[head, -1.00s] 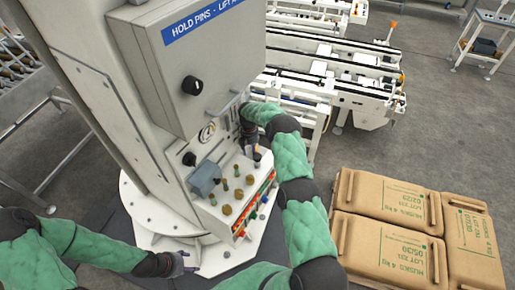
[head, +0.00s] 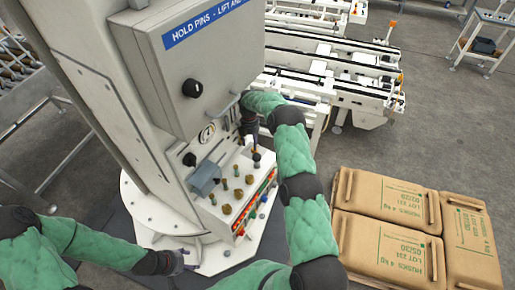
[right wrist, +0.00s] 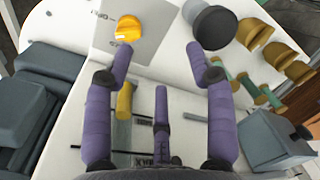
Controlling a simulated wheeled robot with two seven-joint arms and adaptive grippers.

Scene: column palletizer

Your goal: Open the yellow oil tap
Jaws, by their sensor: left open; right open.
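In the right wrist view, a bright yellow knob (right wrist: 128,28) sits on a grey plate with partly readable lettering. A darker yellow lever-like piece (right wrist: 124,100) lies nearer, beside the left finger. I cannot tell for sure which is the oil tap. My right gripper (right wrist: 158,58) is open and empty, its purple fingers spread, with the yellow knob ahead and slightly left of the gap. In the head view the right gripper (head: 256,155) is at the column's panel, and its arm hides part of it. My left gripper (head: 186,262) is open, low by the column's base.
The control box (head: 205,60) overhangs the work area. Several brass knobs (head: 226,209) and a blue-grey box (head: 204,179) stand close by on the panel. A dark round knob (right wrist: 214,27) is near the right finger.

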